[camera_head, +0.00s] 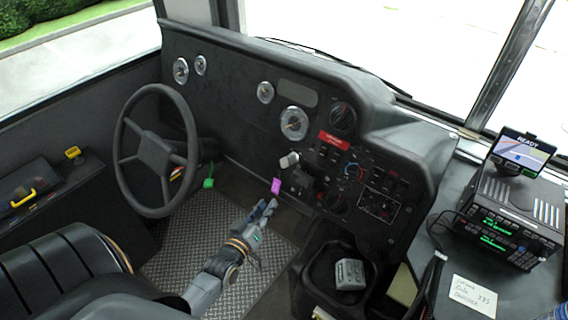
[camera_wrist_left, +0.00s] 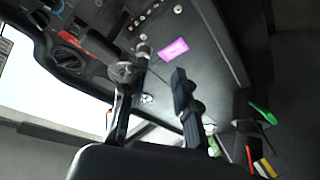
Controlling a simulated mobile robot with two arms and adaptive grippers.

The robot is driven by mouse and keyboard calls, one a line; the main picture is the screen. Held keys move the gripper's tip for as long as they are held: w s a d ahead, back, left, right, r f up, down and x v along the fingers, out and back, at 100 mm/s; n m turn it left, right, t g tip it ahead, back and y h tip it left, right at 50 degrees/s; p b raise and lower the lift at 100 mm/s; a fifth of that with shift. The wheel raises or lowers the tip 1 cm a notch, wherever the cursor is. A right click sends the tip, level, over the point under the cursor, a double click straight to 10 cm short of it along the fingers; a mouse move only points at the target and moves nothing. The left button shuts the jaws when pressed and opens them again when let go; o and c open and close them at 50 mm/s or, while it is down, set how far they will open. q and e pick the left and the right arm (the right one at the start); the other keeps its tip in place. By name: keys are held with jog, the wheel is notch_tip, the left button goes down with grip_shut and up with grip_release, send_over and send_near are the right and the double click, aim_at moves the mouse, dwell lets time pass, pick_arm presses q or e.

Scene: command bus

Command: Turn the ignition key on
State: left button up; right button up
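My left gripper (camera_head: 266,206) reaches up toward the lower dashboard, just below a pink tag (camera_head: 277,185). In the left wrist view its two fingers (camera_wrist_left: 153,82) stand apart with nothing held between them. The pink tag (camera_wrist_left: 174,48) lies beyond the fingertips in that view. A pale grey knob (camera_head: 289,160) sticks out of the dashboard above the tag. I cannot make out the ignition key itself for sure. My right gripper is not in view.
The steering wheel (camera_head: 156,152) stands left of my arm, with a green tag (camera_head: 208,183) near its column. The driver's seat (camera_head: 70,265) is at lower left. A console with a radio (camera_head: 506,225) stands at right. A grey box (camera_head: 349,273) sits in a bin.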

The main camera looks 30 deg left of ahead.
pick_arm(q)
jog(key=t, duration=0.1)
send_near(282, 166)
jog(key=s, duration=0.2)
jog(key=shift+n, duration=0.4)
jog(key=w, duration=0.4)
jog(key=w+a, duration=0.1)
jog(key=w, duration=0.8)
jog(key=shift+w+a+f, duration=0.2)
jog(key=shift+a, duration=0.2)
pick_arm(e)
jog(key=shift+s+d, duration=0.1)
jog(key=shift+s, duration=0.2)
pick_arm(q)
grip_shut()
